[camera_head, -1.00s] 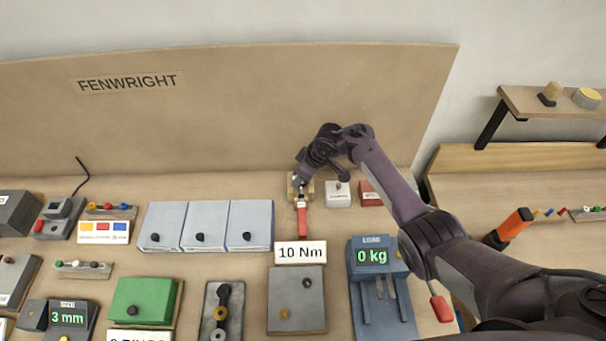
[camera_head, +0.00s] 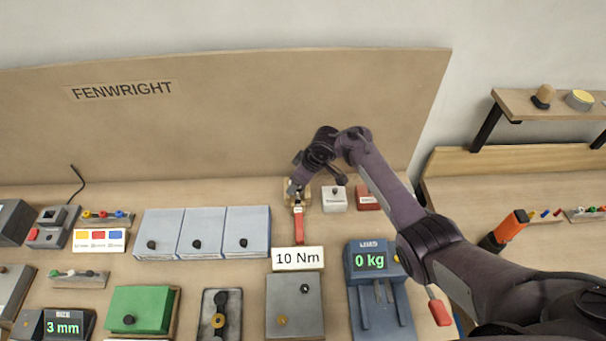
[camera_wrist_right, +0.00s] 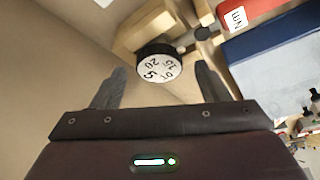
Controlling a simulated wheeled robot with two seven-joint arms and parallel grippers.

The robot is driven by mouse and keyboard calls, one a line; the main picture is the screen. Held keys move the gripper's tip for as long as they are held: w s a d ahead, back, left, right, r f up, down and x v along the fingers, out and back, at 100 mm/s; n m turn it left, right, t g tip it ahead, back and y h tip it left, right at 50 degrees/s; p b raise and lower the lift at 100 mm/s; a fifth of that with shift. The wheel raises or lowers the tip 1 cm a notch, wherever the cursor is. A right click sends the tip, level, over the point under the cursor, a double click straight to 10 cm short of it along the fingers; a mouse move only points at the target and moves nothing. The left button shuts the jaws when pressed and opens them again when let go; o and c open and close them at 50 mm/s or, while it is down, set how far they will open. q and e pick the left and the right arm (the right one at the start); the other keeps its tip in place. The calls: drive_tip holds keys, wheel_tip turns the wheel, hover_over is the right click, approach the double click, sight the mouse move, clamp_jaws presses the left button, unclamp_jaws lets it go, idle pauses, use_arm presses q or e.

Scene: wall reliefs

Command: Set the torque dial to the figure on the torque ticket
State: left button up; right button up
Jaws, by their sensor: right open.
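The torque ticket (camera_head: 298,259) reads 10 Nm and stands at the middle of the bench. Behind it a red-handled tool (camera_head: 299,226) points toward it. My right gripper (camera_head: 298,188) is at the far end of this tool, by a wooden block, and hides part of it. In the right wrist view the white torque dial (camera_wrist_right: 158,68) shows 5, 10, 15 and 20 and has a black rim. My right gripper (camera_wrist_right: 158,84) is open there, its fingers apart on either side of the dial. I cannot tell which figure is set. My left gripper is not in view.
A white box (camera_head: 334,199) and a red box (camera_head: 367,197) stand close to the right of my gripper. Blue-grey boxes (camera_head: 200,232) stand to the left, and a blue scale reading 0 kg (camera_head: 365,290) is at front right. The tall backboard (camera_head: 240,120) rises behind.

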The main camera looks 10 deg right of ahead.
drive_tip(key=v, duration=0.7)
